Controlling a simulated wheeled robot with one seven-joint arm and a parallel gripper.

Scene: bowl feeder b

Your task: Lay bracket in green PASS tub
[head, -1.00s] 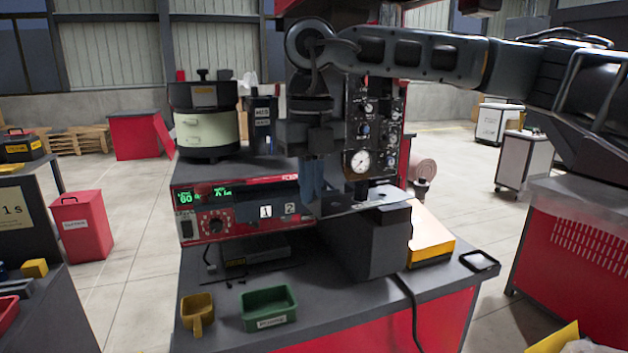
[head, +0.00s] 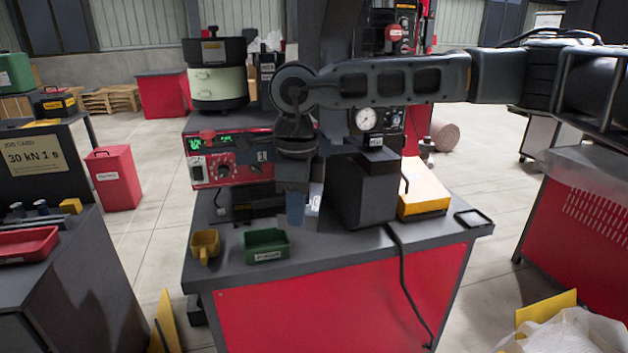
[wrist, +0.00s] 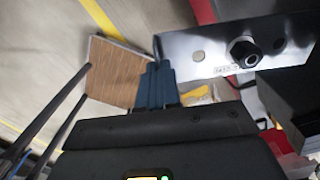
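My gripper (head: 296,210) hangs with its blue fingers pointing down, in front of the machine and above the bench, right of the green tub. A shiny metal bracket (head: 314,206) shows beside the fingers. In the wrist view the bracket (wrist: 240,52) is a plate with holes and a dark bolt, and its left end meets the closely spaced blue fingers (wrist: 158,84). My gripper looks shut on it; the exact contact is partly hidden. The green tub (head: 266,256) stands on the bench near its front edge, with a small blurred label on its front.
A yellow scoop-like tub (head: 205,248) stands just left of the green tub. The red control unit (head: 225,165) is behind them. A dark block-shaped machine body (head: 362,192) and a yellow-edged box (head: 424,195) stand to the right. A black cable hangs over the bench front.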

